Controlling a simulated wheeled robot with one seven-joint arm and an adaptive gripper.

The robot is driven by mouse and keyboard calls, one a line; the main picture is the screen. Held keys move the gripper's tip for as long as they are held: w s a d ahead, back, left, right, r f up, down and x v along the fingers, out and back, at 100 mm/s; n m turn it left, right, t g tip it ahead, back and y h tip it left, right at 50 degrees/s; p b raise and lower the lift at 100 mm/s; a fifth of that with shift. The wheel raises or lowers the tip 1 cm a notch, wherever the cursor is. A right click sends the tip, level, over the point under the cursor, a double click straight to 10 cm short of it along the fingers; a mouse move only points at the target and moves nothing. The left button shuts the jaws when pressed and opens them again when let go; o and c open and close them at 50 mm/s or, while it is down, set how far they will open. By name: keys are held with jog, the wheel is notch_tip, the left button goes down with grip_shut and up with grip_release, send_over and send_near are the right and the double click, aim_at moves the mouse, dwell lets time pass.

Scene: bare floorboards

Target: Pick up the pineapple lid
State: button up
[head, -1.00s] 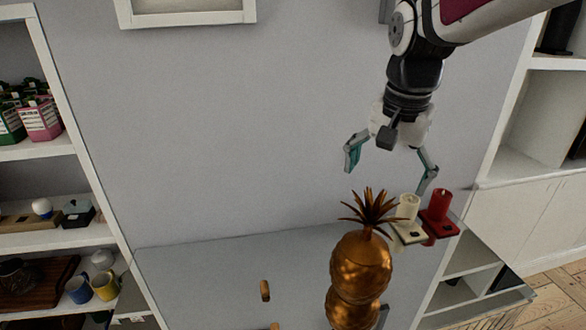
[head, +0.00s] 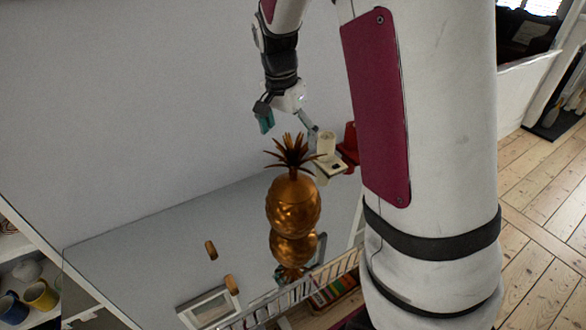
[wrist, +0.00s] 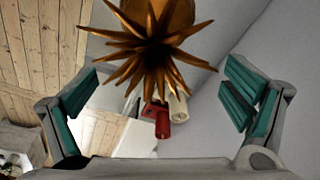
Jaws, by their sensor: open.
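The golden pineapple (head: 293,207) stands upright on a glossy surface that mirrors it. Its lid, a crown of spiky bronze leaves (head: 292,155), sits on top. In the wrist view the leaf crown (wrist: 155,45) is seen from above, in the upper middle, with part of the golden body behind it. My gripper (head: 289,129) is open and empty just above the crown in the head view. In the wrist view its teal-padded fingers (wrist: 158,108) are spread wide to the left and right, with the crown nearer the top edge. The fingers do not visibly touch the leaves.
A small brown object (head: 211,250) lies to the left on the glossy surface (head: 140,255). A wall is behind; a shelf with mugs (head: 40,296) is at lower left.

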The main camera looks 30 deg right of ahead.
aim_at(293, 145)
jog(key=f, duration=0.2)
jog(key=d+f+p, duration=0.1)
jog(key=f, duration=0.1)
jog(key=shift+s+f, duration=0.2)
jog(key=shift+f, duration=0.05)
jog(key=shift+w+d+f, duration=0.1)
jog(key=shift+d+f, duration=0.05)
jog(key=shift+f, duration=0.35)
jog(key=c, duration=1.7)
